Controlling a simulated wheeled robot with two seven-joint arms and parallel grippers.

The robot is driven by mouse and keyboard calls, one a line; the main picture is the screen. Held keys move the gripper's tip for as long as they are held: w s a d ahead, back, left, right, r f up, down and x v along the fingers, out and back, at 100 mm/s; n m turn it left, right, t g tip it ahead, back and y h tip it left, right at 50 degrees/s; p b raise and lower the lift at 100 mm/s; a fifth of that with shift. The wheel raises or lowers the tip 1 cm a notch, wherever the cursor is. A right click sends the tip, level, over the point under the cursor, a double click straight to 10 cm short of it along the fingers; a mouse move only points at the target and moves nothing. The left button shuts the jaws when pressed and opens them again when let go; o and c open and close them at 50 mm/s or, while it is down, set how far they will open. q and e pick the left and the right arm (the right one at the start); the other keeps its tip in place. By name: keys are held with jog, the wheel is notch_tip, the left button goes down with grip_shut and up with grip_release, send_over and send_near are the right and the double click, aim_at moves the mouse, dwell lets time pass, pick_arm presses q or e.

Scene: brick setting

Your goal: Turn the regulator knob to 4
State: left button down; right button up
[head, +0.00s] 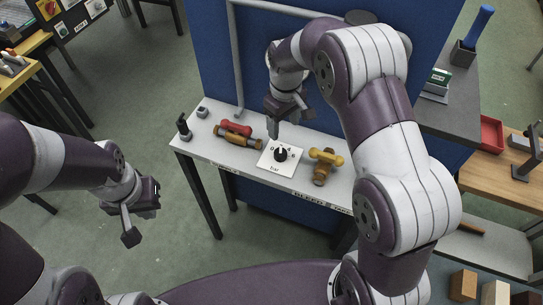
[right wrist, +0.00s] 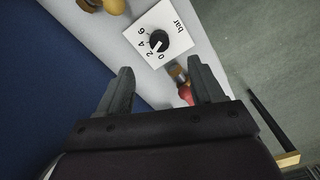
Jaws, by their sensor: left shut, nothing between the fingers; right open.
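The regulator knob (head: 281,154) is round and black, on a white square plate (head: 274,168) on the grey bench. In the right wrist view the knob (right wrist: 159,41) has a pale pointer mark, seemingly towards the low end of the scale, though it is too small to be sure. The plate (right wrist: 177,22) carries 0, 2, 4, 6 and "bar". My right gripper (head: 289,121) is open and empty, above and behind the knob, apart from it; in its wrist view the fingers (right wrist: 160,68) point towards the plate. My left gripper (head: 131,236) is shut and empty, away from the bench at left.
Red and brown valve fittings (head: 236,133) lie left of the plate, and a yellow-handled brass valve (head: 324,164) stands close to its right. A blue panel (head: 225,60) and a grey pipe (head: 236,70) rise behind. The bench front edge is clear.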

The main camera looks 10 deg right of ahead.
aim_at(282, 153)
jog(key=f, duration=0.4)
jog(key=f+p, duration=0.1)
jog(key=f, duration=0.3)
jog(key=f+p, duration=0.1)
jog(key=f, duration=0.3)
jog(key=shift+w, duration=0.3)
jog(key=shift+w+f, duration=0.15)
jog(key=shift+f, duration=0.25)
pick_arm(q)
jog(key=shift+w+a+r, duration=0.1)
jog(key=shift+w+r, duration=0.15)
jog(key=shift+r, duration=0.35)
jog(key=shift+w+r, duration=0.2)
jog(key=shift+r, duration=0.4)
pick_arm(e)
jog(key=c, duration=1.1)
